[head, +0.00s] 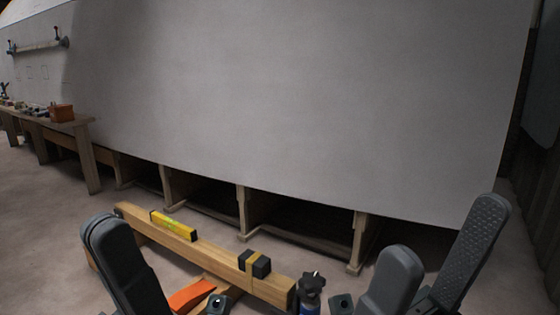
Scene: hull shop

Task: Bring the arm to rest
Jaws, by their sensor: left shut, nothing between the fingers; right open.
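My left gripper (108,238) is at the lower left of the head view, its dark grey fingers closed together with nothing between them. My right gripper (442,230) is at the lower right, its two grey fingers spread apart and empty. Both point up in the picture, in front of a wooden beam (215,257) and the big pale hull (300,95). The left fingers overlap the beam's left part in the picture; whether they touch it I cannot tell. The rest of both arms is mostly out of view.
On the beam are a yellow level (174,226) and a black block with a tan band (254,263). An orange piece (191,295) and a black star knob (312,284) are near it. A wooden bench (75,122) bears a red-brown box (62,113). Wooden supports (243,213) stand under the hull.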

